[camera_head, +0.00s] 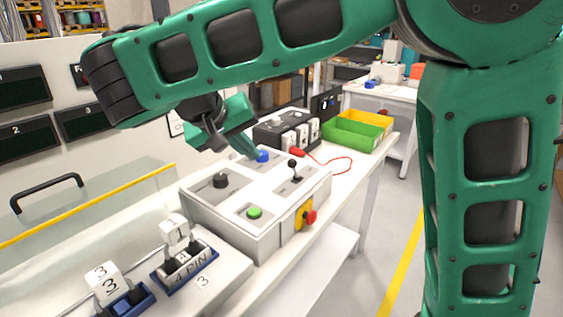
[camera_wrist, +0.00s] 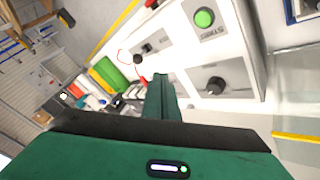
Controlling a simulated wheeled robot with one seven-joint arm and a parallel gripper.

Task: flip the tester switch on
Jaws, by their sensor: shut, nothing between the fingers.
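The tester is a pale box (camera_head: 240,235) with a sloped top on the bench. Its top has a black lever with a ball end (camera_head: 292,165), a black rotary knob (camera_head: 220,181), a green button (camera_head: 254,213) and a blue button (camera_head: 262,156). A red knob (camera_head: 310,217) sits on a yellow plate on its side. My gripper (camera_head: 255,154) is shut and empty, its tip close by the blue button; I cannot tell if they touch. In the wrist view the shut fingers (camera_wrist: 162,80) lie between the lever (camera_wrist: 143,52) and the rotary knob (camera_wrist: 215,86). The blue button is hidden there.
A black device with white-fronted modules (camera_head: 290,140), a red probe with a cable (camera_head: 298,152) and green and yellow bins (camera_head: 355,130) stand behind the tester. Numbered connector blocks (camera_head: 180,260) and a clear guard with a yellow edge (camera_head: 100,205) are at the left.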

